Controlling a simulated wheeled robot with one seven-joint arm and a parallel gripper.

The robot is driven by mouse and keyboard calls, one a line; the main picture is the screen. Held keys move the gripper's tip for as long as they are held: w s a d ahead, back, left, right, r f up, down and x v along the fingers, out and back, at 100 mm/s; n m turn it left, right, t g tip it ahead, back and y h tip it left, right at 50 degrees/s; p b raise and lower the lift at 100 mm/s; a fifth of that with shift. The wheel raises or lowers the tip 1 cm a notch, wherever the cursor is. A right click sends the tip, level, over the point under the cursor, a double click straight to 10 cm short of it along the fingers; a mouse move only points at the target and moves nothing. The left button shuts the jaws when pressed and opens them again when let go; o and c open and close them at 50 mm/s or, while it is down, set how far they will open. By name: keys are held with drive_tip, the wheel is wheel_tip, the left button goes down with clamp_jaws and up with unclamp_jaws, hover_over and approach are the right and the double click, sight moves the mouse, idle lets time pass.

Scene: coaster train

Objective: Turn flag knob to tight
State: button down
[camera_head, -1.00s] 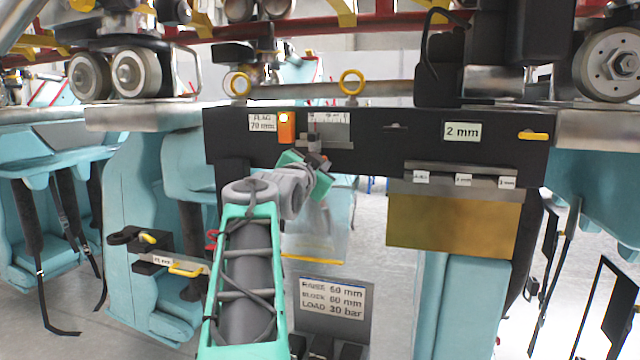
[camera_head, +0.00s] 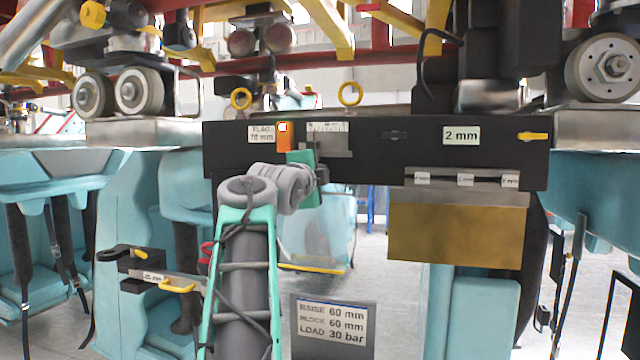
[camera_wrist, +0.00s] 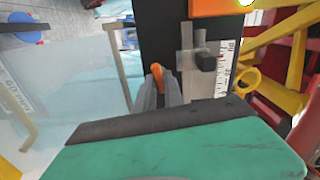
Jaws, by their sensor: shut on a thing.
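The dark beam (camera_head: 400,130) carries an orange flag block (camera_head: 285,134) beside a label reading FLAG 70 mm. To its right is a white scale (camera_head: 328,128) with a grey slide below it. My gripper (camera_head: 318,176) is at the beam's lower edge, under the scale, and hides the knob in the head view. In the wrist view my gripper (camera_wrist: 160,92) is shut on a small orange knob (camera_wrist: 156,74), whose tip shows between the fingers. The wrist view also shows the scale (camera_wrist: 226,70) and a black block (camera_wrist: 203,61) on the slide.
A 2 mm label (camera_head: 462,134) and a yellow handle (camera_head: 533,136) are on the beam's right. A brass-coloured plate (camera_head: 455,232) hangs below. A sign (camera_head: 333,325) stands low in front, and a bracket with yellow handles (camera_head: 165,280) is at left.

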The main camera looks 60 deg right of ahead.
drive_tip(key=shift+f+m+b, duration=0.15)
drive_tip(key=shift+m+b, duration=0.2)
drive_tip(key=shift+m, duration=0.25)
drive_tip(key=c, duration=1.5)
unclamp_jaws()
drive_tip(key=shift+a, duration=0.1)
drive_tip(key=a+b, duration=0.1)
drive_tip(key=a, duration=0.1)
drive_tip(key=a+b, duration=0.1)
drive_tip(key=a, duration=0.2)
drive_tip(key=s+a+b, duration=0.1)
drive_tip(key=a, duration=0.1)
drive_tip(key=shift+s+a+b, duration=0.1)
drive_tip(key=shift+a+b, duration=0.25)
